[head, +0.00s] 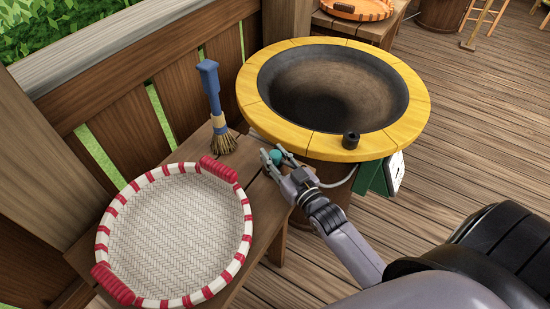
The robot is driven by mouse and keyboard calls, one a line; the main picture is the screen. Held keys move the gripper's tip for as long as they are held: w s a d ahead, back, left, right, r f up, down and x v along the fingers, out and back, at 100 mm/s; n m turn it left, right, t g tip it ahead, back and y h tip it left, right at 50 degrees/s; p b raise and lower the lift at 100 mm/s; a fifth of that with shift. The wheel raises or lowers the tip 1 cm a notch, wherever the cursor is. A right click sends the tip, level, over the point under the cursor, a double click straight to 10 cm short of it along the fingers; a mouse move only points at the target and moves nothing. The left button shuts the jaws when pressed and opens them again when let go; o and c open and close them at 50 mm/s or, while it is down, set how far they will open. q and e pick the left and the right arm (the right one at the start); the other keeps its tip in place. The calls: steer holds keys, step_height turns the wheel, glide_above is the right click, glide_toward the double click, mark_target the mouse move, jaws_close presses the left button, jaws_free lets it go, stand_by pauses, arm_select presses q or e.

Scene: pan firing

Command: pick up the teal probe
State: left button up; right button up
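The teal probe (276,156) shows as a small rounded teal end by the edge of the wooden bench, near the yellow rim of the pan. My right gripper (272,152) reaches in from the lower right, with its two fingers on either side of the probe. The fingers are apart, but I cannot tell whether they press on it. The rest of the probe is hidden by the gripper. My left gripper is not in view.
A round woven tray (180,235) with red-and-white rim and a blue-handled brush (214,105) are on the bench (262,200). A pale cable (340,182) hangs below. Open deck floor lies right.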

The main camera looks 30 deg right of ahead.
steer(key=c, duration=0.6)
